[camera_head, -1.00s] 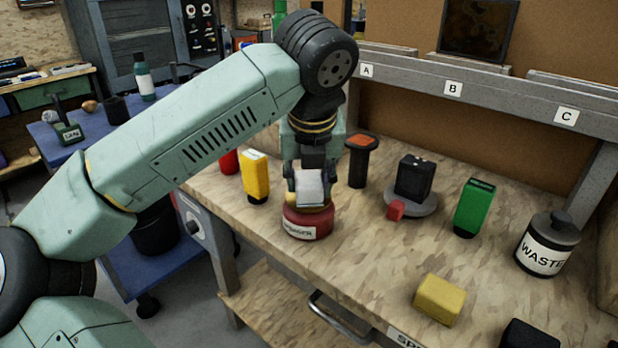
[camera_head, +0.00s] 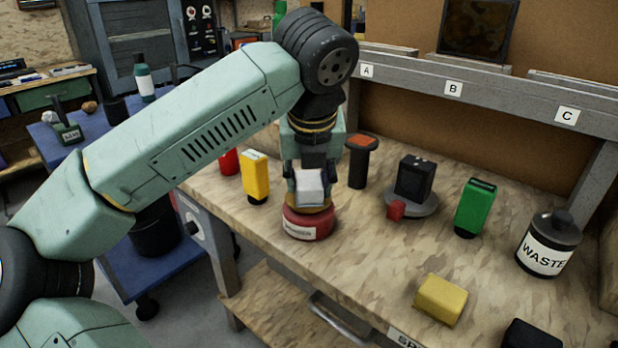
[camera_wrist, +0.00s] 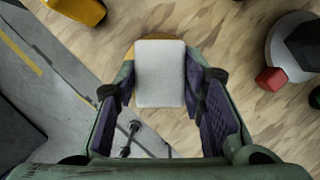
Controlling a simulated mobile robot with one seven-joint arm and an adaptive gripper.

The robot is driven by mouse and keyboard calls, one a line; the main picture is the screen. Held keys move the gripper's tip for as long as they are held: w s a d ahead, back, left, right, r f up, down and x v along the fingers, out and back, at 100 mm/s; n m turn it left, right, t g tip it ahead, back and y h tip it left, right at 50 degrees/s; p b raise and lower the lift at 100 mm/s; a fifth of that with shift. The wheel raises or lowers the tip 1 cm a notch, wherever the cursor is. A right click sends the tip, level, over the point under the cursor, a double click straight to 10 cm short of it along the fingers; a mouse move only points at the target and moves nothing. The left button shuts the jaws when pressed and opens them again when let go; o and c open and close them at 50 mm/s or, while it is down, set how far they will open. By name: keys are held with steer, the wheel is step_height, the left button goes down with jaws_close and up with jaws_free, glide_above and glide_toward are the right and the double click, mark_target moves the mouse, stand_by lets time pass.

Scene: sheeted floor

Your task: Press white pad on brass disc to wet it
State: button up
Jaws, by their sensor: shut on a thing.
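The white pad (camera_head: 310,184) is held between the fingers of my gripper (camera_head: 309,188), which is shut on it. In the wrist view the pad (camera_wrist: 161,75) lies between the two dark finger faces of my gripper (camera_wrist: 160,95). The pad is directly over the red round dispenser (camera_head: 307,223) with a white label. The brass disc (camera_head: 322,208) is the dispenser's top, mostly hidden under the pad and fingers. Its rim (camera_wrist: 128,54) shows beside the pad in the wrist view. I cannot tell whether pad and disc touch.
A yellow bottle (camera_head: 255,177) and a red item (camera_head: 229,161) stand to the left. A black post with an orange top (camera_head: 361,143) is close on the right. Beyond are a grey round base (camera_head: 424,206), a green bottle (camera_head: 475,206), a yellow block (camera_head: 440,299) and a waste jar (camera_head: 547,246).

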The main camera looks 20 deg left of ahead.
mark_target(309, 181)
stand_by(0.3)
steer(key=shift+r+p, duration=2)
steer(key=shift+r, duration=1.5)
steer(key=shift+s+f, duration=0.1)
